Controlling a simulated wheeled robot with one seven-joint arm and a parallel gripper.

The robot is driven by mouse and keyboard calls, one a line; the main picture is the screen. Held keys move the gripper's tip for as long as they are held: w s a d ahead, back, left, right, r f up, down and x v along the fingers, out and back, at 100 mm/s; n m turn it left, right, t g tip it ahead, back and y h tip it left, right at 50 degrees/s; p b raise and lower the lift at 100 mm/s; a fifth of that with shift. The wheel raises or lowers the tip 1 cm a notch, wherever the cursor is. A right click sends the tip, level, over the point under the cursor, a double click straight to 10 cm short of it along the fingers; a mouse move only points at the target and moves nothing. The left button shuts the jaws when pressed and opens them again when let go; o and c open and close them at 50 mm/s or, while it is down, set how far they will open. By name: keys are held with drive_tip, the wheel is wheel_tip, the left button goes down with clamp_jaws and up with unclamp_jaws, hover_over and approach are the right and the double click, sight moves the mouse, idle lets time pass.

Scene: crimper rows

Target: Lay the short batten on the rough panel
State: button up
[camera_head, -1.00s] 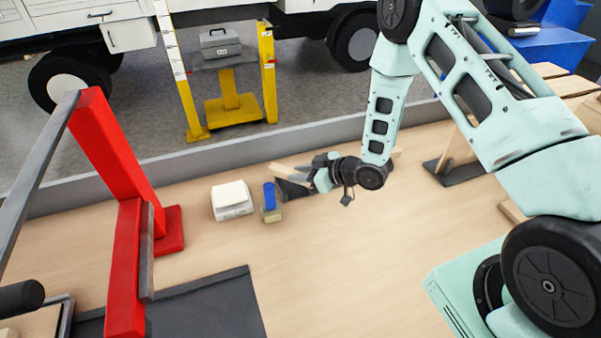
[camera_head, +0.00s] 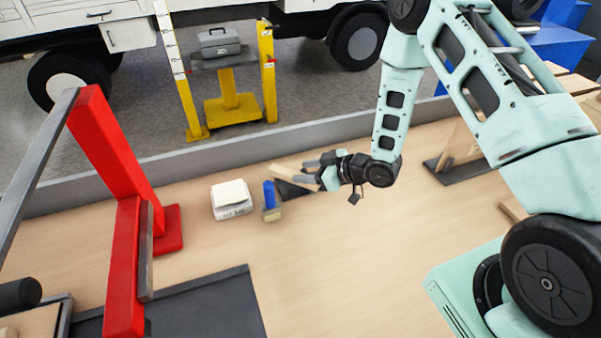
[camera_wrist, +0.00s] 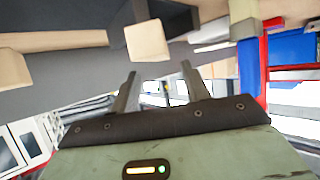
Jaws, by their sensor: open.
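A pale wooden batten (camera_head: 289,175) lies at a slant on or against a dark panel (camera_head: 291,190), left of my gripper (camera_head: 311,171). I cannot tell whether this panel is the rough one. In the wrist view, my gripper (camera_wrist: 160,82) has its two fingers spread with nothing between them. A pale wooden piece (camera_wrist: 147,41) shows end-on just beyond the fingertips against a dark surface (camera_wrist: 85,75). Another pale wooden piece (camera_wrist: 60,41) shows at its left. The batten's exact contact with the panel is unclear.
A blue object on a tan block (camera_head: 270,214) stands left of the batten, with a white scale-like box (camera_head: 231,209) beyond it. A red frame (camera_head: 125,165) stands at the left. Another dark base (camera_head: 455,175) with wood lies at right. The front middle of the bench is clear.

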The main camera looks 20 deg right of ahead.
drive_tip(key=b+v, duration=0.2)
drive_tip(key=v, duration=0.7)
drive_tip(key=s+a+r+g+h, duration=0.4)
drive_tip(key=a+r+h, duration=0.2)
drive_tip(key=a+r, duration=0.25)
drive_tip(key=s+a+r+g+h, duration=0.1)
drive_tip(key=s+a+r+g, duration=0.1)
drive_tip(key=s, duration=0.8)
drive_tip(key=s+a+r+m+g+h, duration=0.1)
drive_tip(key=s+a+r+g, duration=0.2)
drive_tip(key=s, duration=0.8)
wheel_tip(320, 180, up, 2)
drive_tip(key=shift+s+a+r, duration=0.2)
drive_tip(key=shift+s+a, duration=0.05)
drive_tip(key=shift+s, duration=0.05)
drive_tip(key=shift+o, duration=0.4)
